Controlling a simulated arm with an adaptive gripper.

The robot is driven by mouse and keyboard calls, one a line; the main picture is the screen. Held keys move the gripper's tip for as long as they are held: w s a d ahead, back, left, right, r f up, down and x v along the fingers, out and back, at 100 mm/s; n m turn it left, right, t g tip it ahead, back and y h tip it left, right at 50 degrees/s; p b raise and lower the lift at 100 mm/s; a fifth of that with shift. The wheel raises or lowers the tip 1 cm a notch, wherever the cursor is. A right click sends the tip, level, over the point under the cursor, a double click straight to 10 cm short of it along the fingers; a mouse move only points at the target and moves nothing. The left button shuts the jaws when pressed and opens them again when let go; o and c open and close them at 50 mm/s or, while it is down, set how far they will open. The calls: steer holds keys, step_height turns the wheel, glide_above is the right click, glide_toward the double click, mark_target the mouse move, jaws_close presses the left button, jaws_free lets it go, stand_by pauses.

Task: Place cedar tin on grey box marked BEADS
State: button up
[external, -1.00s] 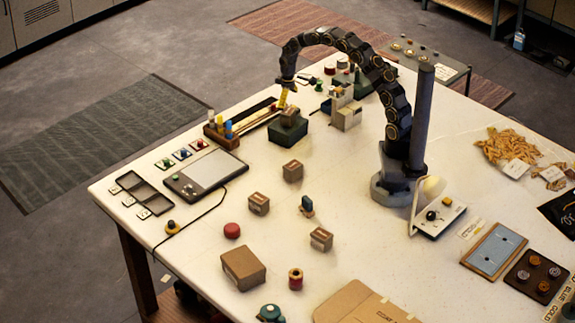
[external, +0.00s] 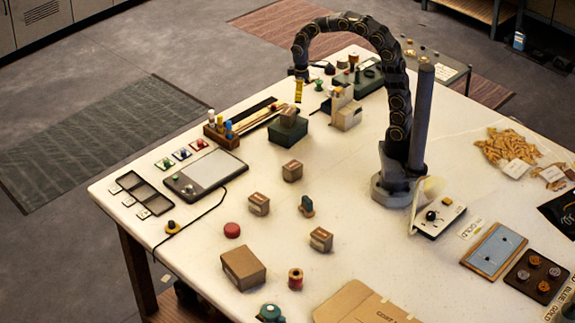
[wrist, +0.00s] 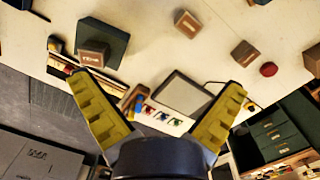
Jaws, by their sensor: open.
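A small brown tin (external: 289,112) with a pale label rests on top of a dark grey-green box (external: 286,133). Both also show in the wrist view, the tin (wrist: 93,56) on the box (wrist: 112,42). The tin's label is too blurred to read surely, and I see no readable BEADS mark on the box. My gripper (external: 298,98) is above the tin, apart from it, pointing down. In the wrist view its yellow fingers (wrist: 158,82) are spread wide with nothing between them. Similar brown tins (external: 292,171), (external: 259,204) and (external: 321,239) stand apart on the table.
A pale box group (external: 346,115) stands just right of the dark box. A wooden rack of bottles (external: 222,135) is to its left. A tablet (external: 207,172), a red round lid (external: 232,230) and a larger brown box (external: 243,267) lie nearer the front.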

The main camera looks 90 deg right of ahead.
steer(key=s+a+r+n, duration=0.2)
steer(key=s+a+n, duration=0.1)
steer(key=s+a, duration=1.2)
steer(key=s, duration=0.4)
steer(key=shift+a+g, duration=0.15)
steer(key=shift+g, duration=0.25)
